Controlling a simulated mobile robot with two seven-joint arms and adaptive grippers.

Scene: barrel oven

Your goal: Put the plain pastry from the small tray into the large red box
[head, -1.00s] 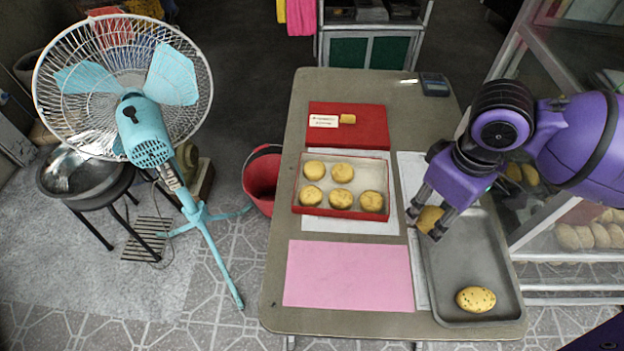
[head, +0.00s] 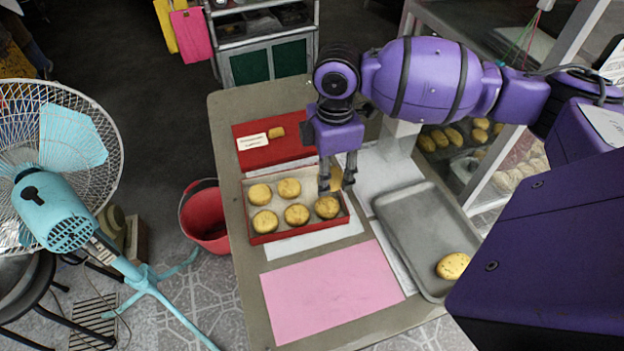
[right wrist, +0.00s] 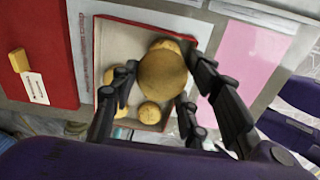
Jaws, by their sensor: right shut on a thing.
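My right gripper (head: 337,184) is shut on the plain pastry (head: 336,178), a smooth golden bun. It holds the bun above the right end of the large red box (head: 262,239), which has a pale lining and several round pastries inside. In the right wrist view the held plain pastry (right wrist: 162,76) sits between the fingers and hides part of the box (right wrist: 187,45) and its pastries. My left gripper is not in view.
The red lid (head: 290,151) with a label card lies behind the box. A pink sheet (head: 330,289) lies in front. A glass display case (head: 470,150) stands right of the table. A fan (head: 55,210) and red bucket (head: 205,220) stand left.

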